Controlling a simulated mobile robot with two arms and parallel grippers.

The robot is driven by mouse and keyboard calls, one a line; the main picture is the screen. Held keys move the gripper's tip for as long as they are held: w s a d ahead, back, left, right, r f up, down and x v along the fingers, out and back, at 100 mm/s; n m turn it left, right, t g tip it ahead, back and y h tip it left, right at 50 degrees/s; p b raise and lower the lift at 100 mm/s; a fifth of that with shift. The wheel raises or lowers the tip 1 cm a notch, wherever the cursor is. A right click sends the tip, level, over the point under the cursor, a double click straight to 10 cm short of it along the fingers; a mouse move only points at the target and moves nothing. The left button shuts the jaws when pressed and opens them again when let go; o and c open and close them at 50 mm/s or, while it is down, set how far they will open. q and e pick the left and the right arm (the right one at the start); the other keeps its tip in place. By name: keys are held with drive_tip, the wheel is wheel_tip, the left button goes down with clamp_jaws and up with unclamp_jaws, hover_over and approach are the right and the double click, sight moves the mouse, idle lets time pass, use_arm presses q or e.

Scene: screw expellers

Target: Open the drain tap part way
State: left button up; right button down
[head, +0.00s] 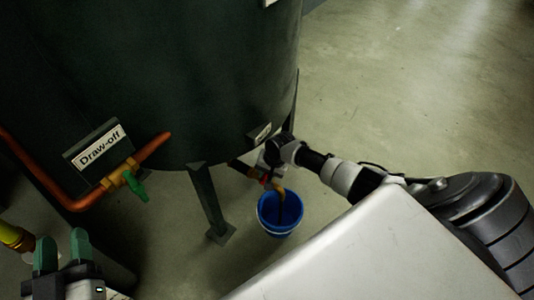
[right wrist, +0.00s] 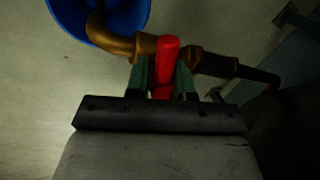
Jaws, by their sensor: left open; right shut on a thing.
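The drain tap has a brass spout (head: 279,187) low on the dark green tank (head: 170,80), and the spout points down into a blue bucket (head: 266,228) on the floor. In the right wrist view the tap's red handle (right wrist: 167,55) stands between the green fingers of my right gripper (right wrist: 161,78), which is shut on it. The brass spout (right wrist: 118,42) bends away to the left above the bucket (right wrist: 128,14). In the head view my right gripper (head: 268,172) partly hides the tap. My left gripper (head: 62,248) is open and empty at the lower left.
A "Draw-off" sign (head: 99,147) and a tap with a green handle (head: 135,186) sit on an orange pipe (head: 75,204) at the left. A tank leg (head: 206,200) stands left of the bucket. The floor (head: 430,90) at right is clear.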

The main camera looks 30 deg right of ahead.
use_arm(q)
drive_tip(key=shift+f+g, duration=0.6)
use_arm(e)
drive_tip(key=shift+w+a+r+n+y, duration=0.2)
drive_tip(key=shift+n+y, duration=0.1)
drive_tip(key=shift+n, duration=1)
use_arm(q)
drive_tip(key=shift+w+a+f, duration=0.1)
drive_tip(key=shift+f, duration=0.1)
use_arm(e)
drive_tip(key=shift+n+g, duration=0.4)
drive_tip(key=shift+n, duration=0.3)
drive_tip(key=c, duration=1.1)
unclamp_jaws()
drive_tip(key=shift+f, duration=0.1)
use_arm(q)
drive_tip(key=shift+a+y, duration=0.1)
drive_tip(key=shift+y, duration=0.3)
use_arm(e)
drive_tip(key=shift+o, duration=0.2)
drive_tip(key=shift+s+d, duration=0.15)
